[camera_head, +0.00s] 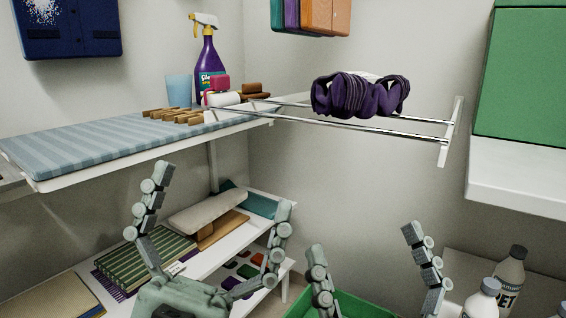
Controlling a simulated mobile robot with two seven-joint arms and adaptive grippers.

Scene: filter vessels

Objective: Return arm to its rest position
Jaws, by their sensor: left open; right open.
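My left gripper (222,192) is in the lower left of the head view. Its two grey-green jointed fingers stand upright and wide apart, with nothing between them. It shows in front of the lower shelf. My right gripper (363,242) is at the bottom, right of centre. Its two fingers also stand wide apart and empty, in front of a green bin (352,304). The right gripper's palm is cut off by the lower edge of the picture. Most of both arms is out of view.
An upper shelf with a striped blue pad (90,145) bears a purple spray bottle (207,65). A metal rail holds purple cloth (360,97) and juts out at the centre. A green box (520,80) sits at upper right.

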